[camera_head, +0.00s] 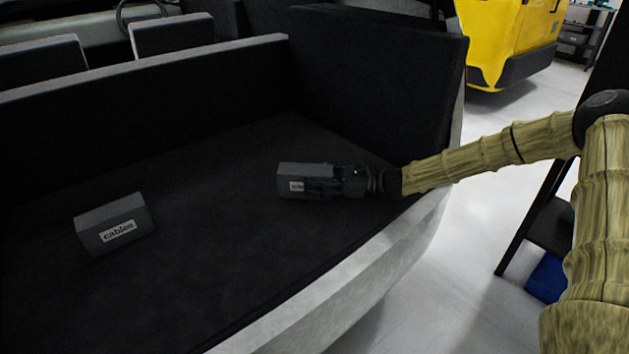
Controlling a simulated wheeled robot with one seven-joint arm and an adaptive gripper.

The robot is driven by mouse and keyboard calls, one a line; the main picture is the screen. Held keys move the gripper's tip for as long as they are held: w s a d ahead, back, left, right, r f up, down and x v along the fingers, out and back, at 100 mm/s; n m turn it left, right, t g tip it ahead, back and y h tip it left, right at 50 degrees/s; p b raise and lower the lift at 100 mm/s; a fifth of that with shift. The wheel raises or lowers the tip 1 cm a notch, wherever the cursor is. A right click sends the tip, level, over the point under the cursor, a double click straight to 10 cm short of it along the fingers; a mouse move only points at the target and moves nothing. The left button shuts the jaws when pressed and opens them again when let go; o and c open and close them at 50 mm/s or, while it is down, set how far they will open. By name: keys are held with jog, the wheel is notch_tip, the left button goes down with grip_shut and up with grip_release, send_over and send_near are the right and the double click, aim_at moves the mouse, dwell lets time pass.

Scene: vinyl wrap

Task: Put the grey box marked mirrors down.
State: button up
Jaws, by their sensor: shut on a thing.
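A grey box (296,172) with a white label sits in the jaws of my gripper (325,185), over the black bed of an open vehicle. The fingers cover part of its label, so I cannot read the word on it. My gripper is shut on this box and comes in from the right. I cannot tell whether the box touches the bed floor or hangs a little above it.
Another grey box (112,224), labelled "cables", rests on the black bed floor (215,245) at the left. Dark walls enclose the bed at the back and right, with a pale sill (300,325) in front. The floor between the boxes is clear. A yellow vehicle (505,40) stands behind.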

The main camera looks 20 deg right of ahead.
jog(key=shift+f, duration=0.1)
jog(key=o, duration=1.3)
jog(key=shift+r, duration=0.2)
jog(key=p+v, duration=0.1)
jog(key=v, duration=1.1)
jog(key=shift+p, duration=0.35)
